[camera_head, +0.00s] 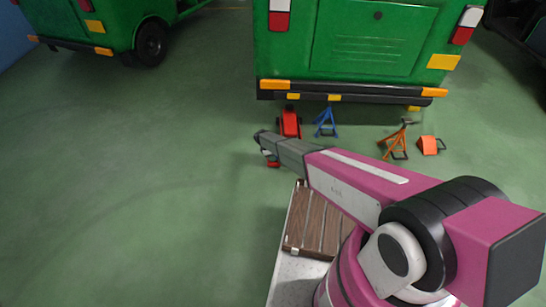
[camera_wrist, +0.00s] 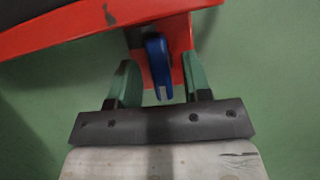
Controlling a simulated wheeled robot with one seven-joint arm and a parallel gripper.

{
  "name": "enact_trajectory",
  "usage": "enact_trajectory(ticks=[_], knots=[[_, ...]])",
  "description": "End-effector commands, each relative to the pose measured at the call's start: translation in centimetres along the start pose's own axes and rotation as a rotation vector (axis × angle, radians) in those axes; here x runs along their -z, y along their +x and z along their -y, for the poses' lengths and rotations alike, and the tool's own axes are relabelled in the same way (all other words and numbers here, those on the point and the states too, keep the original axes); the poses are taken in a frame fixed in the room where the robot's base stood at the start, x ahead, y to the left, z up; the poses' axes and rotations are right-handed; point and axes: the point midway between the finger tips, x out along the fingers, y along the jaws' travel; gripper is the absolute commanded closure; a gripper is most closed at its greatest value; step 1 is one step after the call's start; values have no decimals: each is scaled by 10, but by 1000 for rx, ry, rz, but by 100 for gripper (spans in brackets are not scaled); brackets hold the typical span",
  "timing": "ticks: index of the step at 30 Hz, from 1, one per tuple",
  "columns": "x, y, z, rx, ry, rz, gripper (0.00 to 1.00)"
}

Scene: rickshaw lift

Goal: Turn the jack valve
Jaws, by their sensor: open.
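The red jack (camera_head: 290,122) stands on the floor in front of the green rickshaw in the head view, partly hidden behind my arm. In the wrist view its red body (camera_wrist: 65,25) crosses the top left. A small blue part (camera_wrist: 157,66), apparently the jack valve, hangs from the red body and points down in the picture. My gripper (camera_wrist: 161,84) is open, with one green finger on each side of the blue part. A gap shows between the blue part and each finger. In the head view my gripper (camera_head: 266,146) is small and its fingers are unclear.
The green rickshaw (camera_head: 345,45) stands beyond the jack. A blue jack stand (camera_head: 326,122), an orange jack stand (camera_head: 398,142) and an orange wheel chock (camera_head: 428,146) are to the right. Another green vehicle (camera_head: 95,22) is at the upper left. The left floor is clear.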

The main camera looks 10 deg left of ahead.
Motion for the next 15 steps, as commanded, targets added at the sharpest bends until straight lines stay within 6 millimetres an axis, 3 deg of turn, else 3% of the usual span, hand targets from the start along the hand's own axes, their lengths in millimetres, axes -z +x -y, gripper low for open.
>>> enact_trajectory(ticks=[8,15], knots=[[-1,-34,1,-1,0,-1,55],[-1,-80,2,-1,0,0,55]])
